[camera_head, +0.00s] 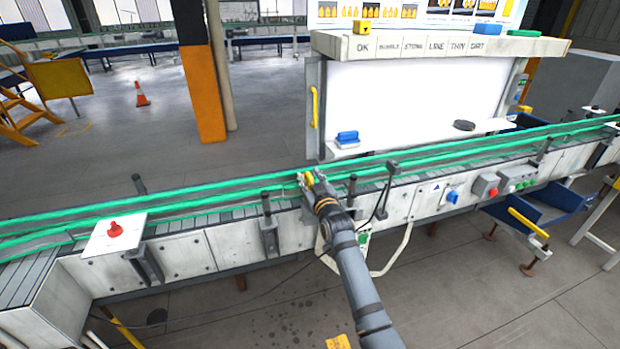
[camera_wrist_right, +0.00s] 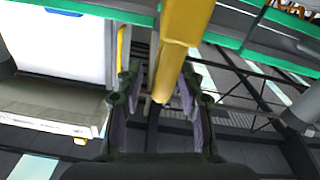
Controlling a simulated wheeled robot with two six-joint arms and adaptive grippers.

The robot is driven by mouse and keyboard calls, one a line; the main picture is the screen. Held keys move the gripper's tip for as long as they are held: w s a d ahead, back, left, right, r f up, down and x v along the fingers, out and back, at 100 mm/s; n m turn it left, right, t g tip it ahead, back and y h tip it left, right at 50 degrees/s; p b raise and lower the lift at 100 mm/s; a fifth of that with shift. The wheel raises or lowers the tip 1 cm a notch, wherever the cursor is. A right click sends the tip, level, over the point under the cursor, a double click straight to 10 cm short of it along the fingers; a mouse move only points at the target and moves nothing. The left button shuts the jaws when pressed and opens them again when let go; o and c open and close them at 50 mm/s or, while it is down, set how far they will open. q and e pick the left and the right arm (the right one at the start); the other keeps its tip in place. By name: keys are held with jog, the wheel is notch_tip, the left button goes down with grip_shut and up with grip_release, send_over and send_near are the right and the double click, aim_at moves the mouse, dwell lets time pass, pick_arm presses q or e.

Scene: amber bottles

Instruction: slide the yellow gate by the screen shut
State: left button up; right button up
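A yellow bar (camera_wrist_right: 182,25), likely the gate's, runs down between my fingers in the right wrist view. In the head view a small yellow piece (camera_head: 308,179) shows at the green-railed conveyor, below the screen's left edge. My right gripper (camera_head: 305,176) is at this piece, partly hiding it. In the wrist view its fingers (camera_wrist_right: 165,100) stand apart on either side of the bar, with no clear grip. The white screen (camera_head: 415,100) stands behind the conveyor. A yellow handle (camera_head: 314,107) is on the grey post at its left. My left gripper is out of view.
The conveyor's green rails (camera_head: 215,205) run on both sides of my gripper. A black post (camera_head: 266,203) stands to its left, and a grey bracket (camera_head: 392,168) to its right. A red knob (camera_head: 115,229) sits on a white plate farther left.

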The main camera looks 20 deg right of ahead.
jog(key=shift+s, duration=0.1)
jog(key=s, duration=1.2)
jog(key=shift+d, duration=0.15)
